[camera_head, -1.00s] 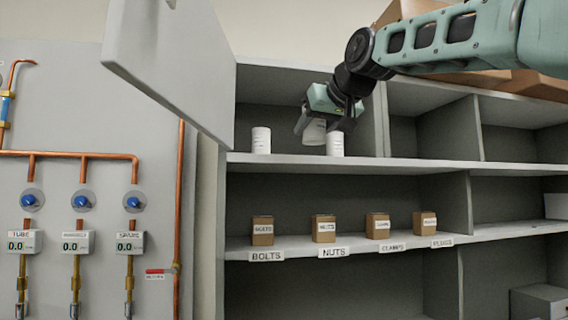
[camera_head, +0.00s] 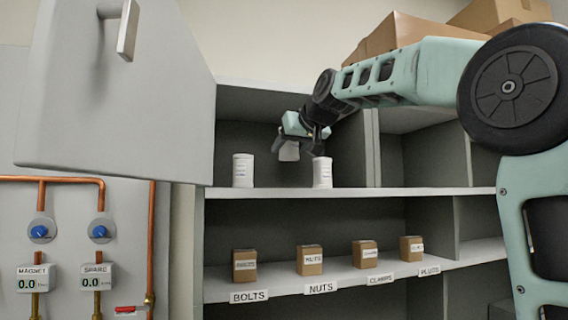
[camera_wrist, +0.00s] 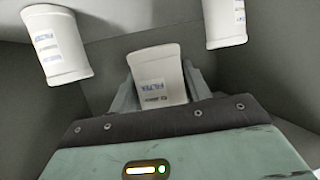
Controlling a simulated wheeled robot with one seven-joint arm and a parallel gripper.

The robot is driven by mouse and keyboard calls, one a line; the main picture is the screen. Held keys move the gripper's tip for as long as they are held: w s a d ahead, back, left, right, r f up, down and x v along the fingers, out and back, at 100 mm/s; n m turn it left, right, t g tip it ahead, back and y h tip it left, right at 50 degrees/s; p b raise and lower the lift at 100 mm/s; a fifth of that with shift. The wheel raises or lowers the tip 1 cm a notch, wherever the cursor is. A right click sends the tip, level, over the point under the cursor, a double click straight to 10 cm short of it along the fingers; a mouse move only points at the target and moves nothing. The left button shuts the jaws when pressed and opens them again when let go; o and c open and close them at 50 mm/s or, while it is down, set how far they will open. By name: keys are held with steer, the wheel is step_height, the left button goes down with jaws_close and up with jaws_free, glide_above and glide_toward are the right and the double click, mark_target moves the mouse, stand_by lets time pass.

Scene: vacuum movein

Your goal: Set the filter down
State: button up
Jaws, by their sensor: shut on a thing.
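My gripper (camera_head: 290,147) is inside the upper left cabinet compartment, shut on a white filter (camera_wrist: 157,75). The held filter also shows in the head view (camera_head: 289,152), slightly tilted, with its lower end above the shelf (camera_head: 275,193). A second white filter (camera_head: 243,171) stands on the shelf to the left, and a third filter (camera_head: 322,173) stands to the right. Both standing filters show in the wrist view too, the left one (camera_wrist: 57,45) and the right one (camera_wrist: 226,22). The held filter appears apart from both.
The open grey cabinet door (camera_head: 115,100) hangs at the left of the compartment. A divider (camera_head: 371,147) bounds it at the right. Small boxes (camera_head: 310,260) labelled for bolts, nuts and other parts stand one shelf below. Cardboard boxes (camera_head: 410,30) lie on top.

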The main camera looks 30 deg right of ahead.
mark_target(285, 146)
steer(key=w, duration=0.1)
steer(key=w+d+p, duration=0.1)
steer(key=w, duration=0.1)
steer(key=shift+w+r+p, duration=0.2)
steer(key=shift+w+p, duration=0.05)
steer(key=shift+p, duration=0.05)
step_height(285, 146, down, 2)
steer(key=shift+w+f, duration=0.1)
steer(key=shift+w, duration=0.05)
step_height(285, 146, down, 4)
steer(key=shift+f+p, duration=0.1)
steer(key=shift+p, duration=0.55)
steer(key=shift+w+d+f+p, duration=0.1)
steer(key=shift+w+f+p, duration=0.1)
steer(key=shift+f+p, duration=0.2)
steer(key=shift+f, duration=0.1)
steer(key=shift+f, duration=0.15)
steer(key=o, duration=1.1)
steer(key=shift+c, duration=0.2)
